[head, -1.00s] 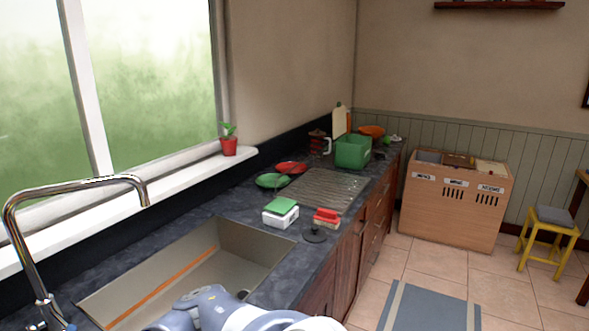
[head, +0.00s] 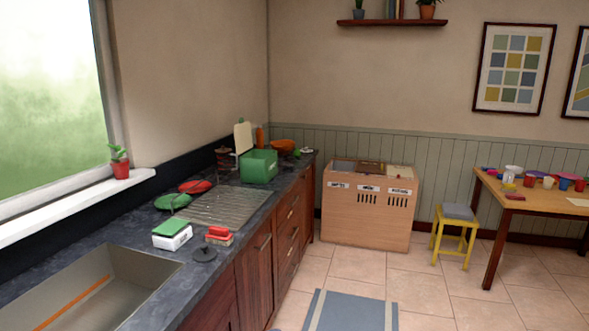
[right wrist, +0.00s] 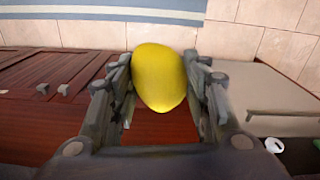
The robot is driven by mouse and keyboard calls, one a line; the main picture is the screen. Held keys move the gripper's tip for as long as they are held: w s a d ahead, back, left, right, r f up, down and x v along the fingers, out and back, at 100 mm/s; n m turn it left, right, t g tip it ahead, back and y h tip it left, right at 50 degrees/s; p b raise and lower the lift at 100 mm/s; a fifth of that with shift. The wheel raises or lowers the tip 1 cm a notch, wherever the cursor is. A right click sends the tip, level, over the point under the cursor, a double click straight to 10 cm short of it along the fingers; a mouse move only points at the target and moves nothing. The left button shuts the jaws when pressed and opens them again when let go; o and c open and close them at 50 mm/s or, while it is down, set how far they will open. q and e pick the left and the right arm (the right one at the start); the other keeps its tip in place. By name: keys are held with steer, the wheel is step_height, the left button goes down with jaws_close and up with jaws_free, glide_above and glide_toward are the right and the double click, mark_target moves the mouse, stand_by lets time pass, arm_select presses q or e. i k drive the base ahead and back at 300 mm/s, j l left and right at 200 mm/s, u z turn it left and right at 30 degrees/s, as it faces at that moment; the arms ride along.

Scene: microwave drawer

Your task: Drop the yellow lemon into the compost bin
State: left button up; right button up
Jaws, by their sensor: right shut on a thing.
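The yellow lemon (right wrist: 160,76) is between the fingers of my right gripper (right wrist: 160,88) in the right wrist view. The gripper is shut on it, and the lemon is held above the floor. In the head view a wooden waste-sorting cabinet (head: 367,222) stands against the far wall, with several labelled compartments on top. The labels are too small to read, so I cannot tell which one is the compost. A green container (head: 259,167) stands on the counter near the far end. My left gripper is not in view.
The dark counter (head: 215,268) with sink and drying rack (head: 222,206) runs along the left. A yellow stool (head: 455,236) and a wooden table (head: 520,200) stand at the right. The tiled floor before the cabinet is free, with a blue-grey mat (head: 350,312).

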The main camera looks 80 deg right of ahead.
mark_target(263, 184)
steer(key=l+z, duration=0.2)
steer(key=z, duration=0.25)
steer(key=l+z, duration=0.15)
steer(key=z, duration=0.3)
steer(key=i+l+z, duration=0.1)
steer(key=z, duration=0.3)
steer(key=i+l+z, duration=0.1)
steer(key=z, duration=0.35)
